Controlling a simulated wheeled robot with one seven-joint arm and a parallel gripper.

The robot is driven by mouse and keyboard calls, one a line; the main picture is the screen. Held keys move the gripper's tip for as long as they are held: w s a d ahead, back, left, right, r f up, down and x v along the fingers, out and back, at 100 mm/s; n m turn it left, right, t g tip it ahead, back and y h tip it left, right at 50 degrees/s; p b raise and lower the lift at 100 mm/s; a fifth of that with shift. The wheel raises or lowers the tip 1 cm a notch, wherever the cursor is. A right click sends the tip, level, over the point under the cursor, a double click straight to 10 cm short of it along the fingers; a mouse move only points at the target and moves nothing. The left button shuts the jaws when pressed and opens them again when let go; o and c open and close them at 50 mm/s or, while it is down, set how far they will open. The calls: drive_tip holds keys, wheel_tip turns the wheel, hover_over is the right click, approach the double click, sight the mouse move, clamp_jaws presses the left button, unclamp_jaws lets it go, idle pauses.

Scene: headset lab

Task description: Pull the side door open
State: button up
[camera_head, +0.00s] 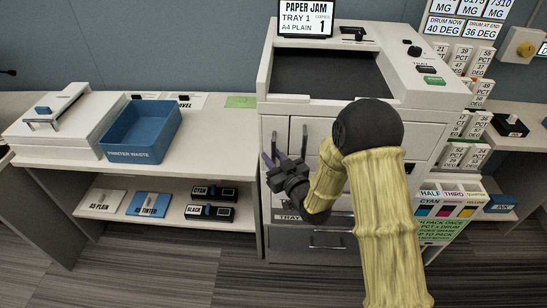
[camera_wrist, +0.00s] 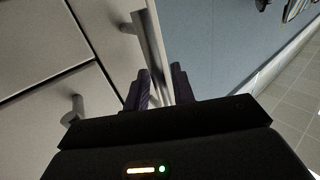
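The side door (camera_head: 269,130) is the narrow pale panel at the left of the white printer's front, and it looks closed. Its upright grey bar handle (camera_head: 277,138) also shows in the wrist view (camera_wrist: 150,45), near the panel's edge. My gripper (camera_head: 274,158) is at the lower part of this handle. In the wrist view my gripper's dark purple fingers (camera_wrist: 160,85) are apart, with the bar running down between them. I cannot tell whether either finger touches it. My wrist hides the lower door.
A second handle (camera_head: 304,137) is close by on the wider door to the right. A shelved counter (camera_head: 215,135) with a blue printer waste bin (camera_head: 140,130) stands left of the printer. Tray drawers (camera_head: 325,238) lie below. Striped floor in front is clear.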

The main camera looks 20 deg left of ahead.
clamp_jaws()
